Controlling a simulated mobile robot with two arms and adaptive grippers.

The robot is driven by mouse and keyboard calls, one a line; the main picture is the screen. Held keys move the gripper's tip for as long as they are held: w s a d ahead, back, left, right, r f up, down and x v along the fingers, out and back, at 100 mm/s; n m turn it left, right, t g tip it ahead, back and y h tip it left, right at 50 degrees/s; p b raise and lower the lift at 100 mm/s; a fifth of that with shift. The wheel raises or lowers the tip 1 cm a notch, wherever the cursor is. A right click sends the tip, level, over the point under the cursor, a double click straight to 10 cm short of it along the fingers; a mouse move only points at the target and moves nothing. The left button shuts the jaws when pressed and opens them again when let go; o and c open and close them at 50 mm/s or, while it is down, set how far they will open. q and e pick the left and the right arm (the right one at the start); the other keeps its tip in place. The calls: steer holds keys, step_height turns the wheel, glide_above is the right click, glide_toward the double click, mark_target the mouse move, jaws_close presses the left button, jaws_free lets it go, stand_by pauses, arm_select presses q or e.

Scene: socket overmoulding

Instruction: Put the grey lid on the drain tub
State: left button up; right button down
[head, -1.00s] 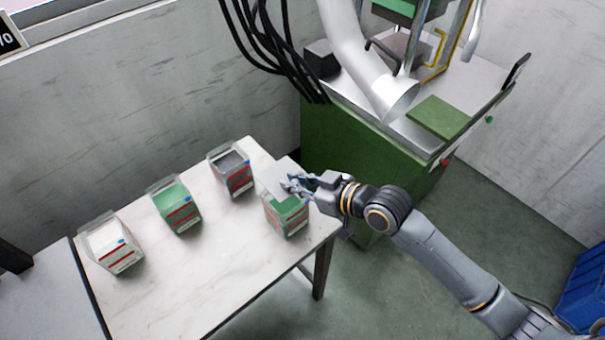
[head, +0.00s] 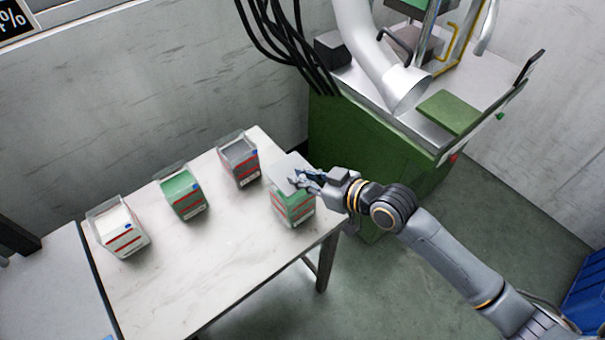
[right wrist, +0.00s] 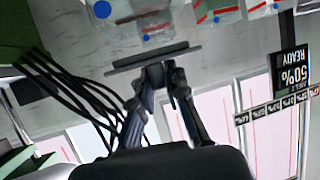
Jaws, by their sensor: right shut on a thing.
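The grey lid (head: 287,171) is a thin flat plate in my right gripper (head: 297,179), at the tub on the right end of the table. My right gripper is shut on the lid's edge; the right wrist view shows the fingers (right wrist: 160,70) meeting the lid (right wrist: 152,57). The tub (head: 293,208) is clear-walled with green contents and a red-striped label. The lid overlaps its top from the back; I cannot tell if they touch. I cannot tell by label which tub is the drain tub. My left gripper is not in view.
Three other open tubs stand on the white table (head: 215,255): grey-filled (head: 240,166), green-filled (head: 184,196) and white-filled (head: 120,232). A green machine (head: 365,150) with black cables stands behind the table. The table's front middle is clear.

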steer(key=shift+f+b, duration=1.1)
steer(key=shift+f, duration=0.8)
steer(key=c, duration=1.3)
jaws_free()
steer(key=shift+v, duration=6.05)
steer(key=shift+f, duration=0.15)
